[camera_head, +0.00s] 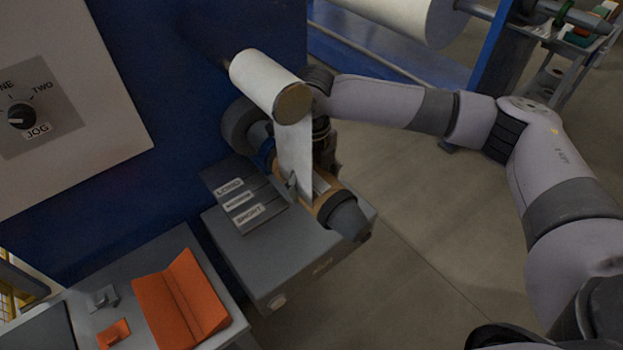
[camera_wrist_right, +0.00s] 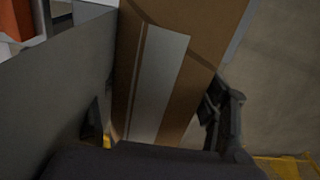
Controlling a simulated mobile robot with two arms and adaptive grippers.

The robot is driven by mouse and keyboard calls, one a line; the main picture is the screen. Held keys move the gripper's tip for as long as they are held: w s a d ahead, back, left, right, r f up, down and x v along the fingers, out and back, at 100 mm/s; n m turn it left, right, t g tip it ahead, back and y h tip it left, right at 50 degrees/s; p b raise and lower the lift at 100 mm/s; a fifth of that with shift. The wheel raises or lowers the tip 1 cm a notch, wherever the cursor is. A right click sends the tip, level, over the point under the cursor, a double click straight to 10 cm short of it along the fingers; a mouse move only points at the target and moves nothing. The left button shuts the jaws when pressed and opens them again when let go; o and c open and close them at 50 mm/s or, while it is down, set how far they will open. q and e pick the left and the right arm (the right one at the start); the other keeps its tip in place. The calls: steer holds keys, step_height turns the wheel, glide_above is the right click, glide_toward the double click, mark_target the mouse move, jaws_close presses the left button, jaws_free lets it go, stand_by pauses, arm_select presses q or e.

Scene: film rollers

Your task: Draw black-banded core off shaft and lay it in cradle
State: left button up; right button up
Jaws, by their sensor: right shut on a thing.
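A brown core (camera_head: 321,203) sits on the lower shaft, whose grey tapered end (camera_head: 344,215) points toward the front right. A white film strip (camera_head: 295,160) hangs from the roll above onto the core. In the head view the right gripper is mostly hidden behind the strip. The orange cradle (camera_head: 180,300) is empty at lower left. My left gripper is not in view.
A white roll (camera_head: 268,82) sticks out above the core. A grey housing (camera_head: 285,262) and a labelled block (camera_head: 243,197) lie below and left of the shaft. A small orange piece (camera_head: 114,333) and a grey piece (camera_head: 102,297) lie beside the cradle. Floor is open at right.

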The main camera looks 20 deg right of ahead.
mark_target(345, 206)
steer(key=shift+s+d+r+p, duration=0.1)
steer(key=shift+s+d+p, duration=0.2)
steer(key=shift+s+p, duration=0.35)
steer(key=shift+s+d+r+p, duration=0.1)
steer(key=shift+s+d+p, duration=0.2)
steer(key=shift+s, duration=0.5)
steer(key=shift+s+d+f+p, duration=0.15)
steer(key=shift+s+p, duration=0.1)
steer(key=shift+s, duration=0.2)
steer(key=shift+s+d+p, duration=0.1)
steer(key=shift+s+p, duration=0.15)
steer(key=shift+s, duration=0.15)
steer(key=shift+s+d+p, duration=0.3)
steer(key=shift+s+p, duration=0.3)
steer(key=shift+s, duration=0.15)
steer(key=shift+s+d+p, duration=0.25)
steer(key=shift+s+p, duration=0.2)
steer(key=shift+s, duration=0.25)
steer(key=shift+s+d+p, duration=0.2)
steer(key=shift+s+p, duration=0.2)
steer(key=shift+s, duration=0.25)
steer(key=shift+s+d, duration=0.1)
steer(key=shift+s, duration=0.2)
